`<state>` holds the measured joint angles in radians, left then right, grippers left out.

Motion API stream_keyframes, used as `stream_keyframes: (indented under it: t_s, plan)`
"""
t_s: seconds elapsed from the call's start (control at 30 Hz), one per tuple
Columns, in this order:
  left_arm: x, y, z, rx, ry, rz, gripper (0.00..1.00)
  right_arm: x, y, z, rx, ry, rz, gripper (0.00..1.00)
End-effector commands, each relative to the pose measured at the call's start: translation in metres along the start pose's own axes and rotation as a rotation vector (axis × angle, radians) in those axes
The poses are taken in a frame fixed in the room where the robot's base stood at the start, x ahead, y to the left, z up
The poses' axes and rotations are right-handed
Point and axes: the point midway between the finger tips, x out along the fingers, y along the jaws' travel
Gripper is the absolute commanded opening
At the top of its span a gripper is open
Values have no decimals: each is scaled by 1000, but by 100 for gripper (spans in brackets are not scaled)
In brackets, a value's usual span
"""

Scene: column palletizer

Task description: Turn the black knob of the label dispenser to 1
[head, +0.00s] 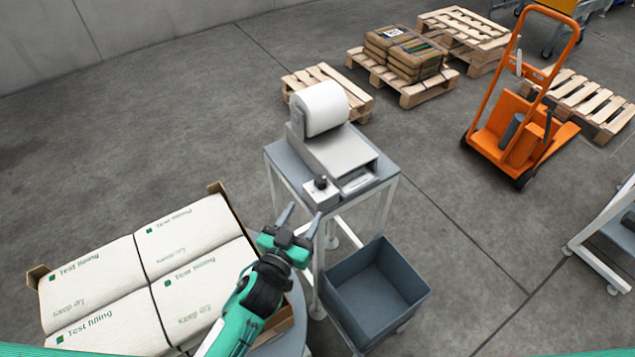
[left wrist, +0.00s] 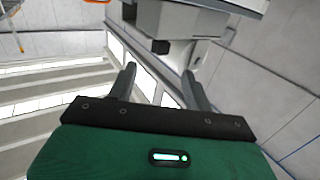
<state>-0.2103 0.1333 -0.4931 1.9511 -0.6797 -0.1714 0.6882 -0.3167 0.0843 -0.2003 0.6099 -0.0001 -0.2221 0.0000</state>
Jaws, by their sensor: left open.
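The label dispenser (head: 340,150) is a grey machine with a large white roll (head: 321,107) on top, standing on a small grey table (head: 287,163). Its small black knob (head: 321,182) sits at the front left corner of the machine. In the left wrist view the dispenser's underside (left wrist: 185,20) and the dark knob (left wrist: 160,46) show at the top, beyond the fingers. My left gripper (head: 302,214) is open and empty, just in front of the knob and apart from it. The knob's setting is too small to read. My right gripper is not in view.
A dark bin (head: 340,303) stands below the table's right front. A carton of white bags (head: 232,200) is at the lower left. Wooden pallets (head: 365,107) and an orange hand truck (head: 490,133) stand behind. Floor between is clear.

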Motion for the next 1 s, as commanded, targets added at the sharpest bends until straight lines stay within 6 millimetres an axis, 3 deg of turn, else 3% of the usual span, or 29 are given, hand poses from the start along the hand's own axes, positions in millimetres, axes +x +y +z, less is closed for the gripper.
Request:
stream_keyframes:
  t_s: [0.3,0.5,0.9,0.93,1.0]
  plan:
    - [61,0,-3,0,0,-1,51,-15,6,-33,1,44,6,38]
    - [85,0,-2,-1,1,-1,51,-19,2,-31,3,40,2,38]
    - [93,0,0,0,0,0,51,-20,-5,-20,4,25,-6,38]
    - [93,0,0,0,0,0,49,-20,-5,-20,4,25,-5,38]
    - [93,0,0,0,0,-1,35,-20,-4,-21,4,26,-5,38]
